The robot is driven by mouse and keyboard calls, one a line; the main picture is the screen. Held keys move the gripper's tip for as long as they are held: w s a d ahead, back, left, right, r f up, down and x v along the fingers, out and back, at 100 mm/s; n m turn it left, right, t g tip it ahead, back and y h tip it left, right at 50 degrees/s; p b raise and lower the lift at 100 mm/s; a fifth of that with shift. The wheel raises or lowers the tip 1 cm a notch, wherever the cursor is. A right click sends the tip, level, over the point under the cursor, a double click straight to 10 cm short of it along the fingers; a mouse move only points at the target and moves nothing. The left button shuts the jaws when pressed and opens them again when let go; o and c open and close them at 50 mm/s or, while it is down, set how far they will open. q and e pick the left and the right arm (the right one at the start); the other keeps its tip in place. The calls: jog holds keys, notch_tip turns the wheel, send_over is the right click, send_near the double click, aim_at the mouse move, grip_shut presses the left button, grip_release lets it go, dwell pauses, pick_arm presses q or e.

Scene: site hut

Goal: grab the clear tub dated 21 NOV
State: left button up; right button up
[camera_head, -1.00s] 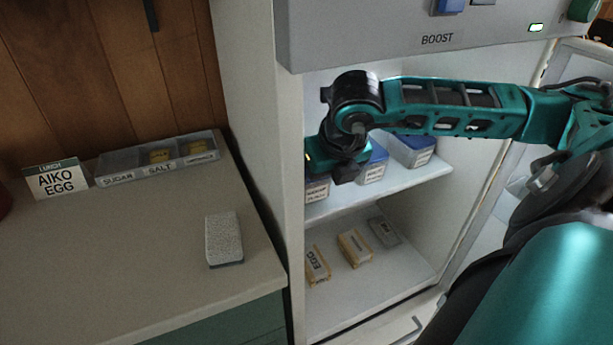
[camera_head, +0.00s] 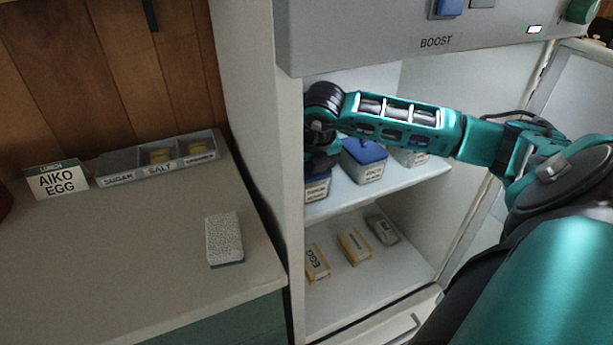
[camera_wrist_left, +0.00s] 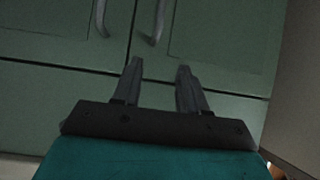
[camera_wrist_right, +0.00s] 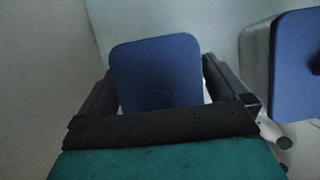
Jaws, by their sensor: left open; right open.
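Clear tubs with blue lids stand on the upper shelf of the open fridge: a left tub (camera_head: 317,191), a middle tub (camera_head: 363,162) and a right tub (camera_head: 411,157). Their front labels are too small to read, so I cannot tell which is dated 21 NOV. My right gripper (camera_wrist_right: 158,68) is open at the left tub, whose blue lid (camera_wrist_right: 155,75) lies between its fingers in the right wrist view. Nothing shows it gripped. A second blue lid (camera_wrist_right: 295,75) is to the right. My left gripper (camera_wrist_left: 160,68) is open and empty before green cabinet doors (camera_wrist_left: 215,35).
The fridge's left wall (camera_head: 262,150) is close beside the left tub. A grey BOOST panel (camera_head: 400,42) overhangs the opening. Several packets, one marked EGG (camera_head: 316,262), lie on the lower shelf. The counter (camera_head: 120,250) holds a sponge-like block (camera_head: 224,237), a lunch card (camera_head: 57,182) and a condiment tray (camera_head: 160,170).

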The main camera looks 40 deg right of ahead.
jog(key=c, duration=0.9)
jog(key=shift+c, duration=0.4)
jog(key=shift+r, duration=0.15)
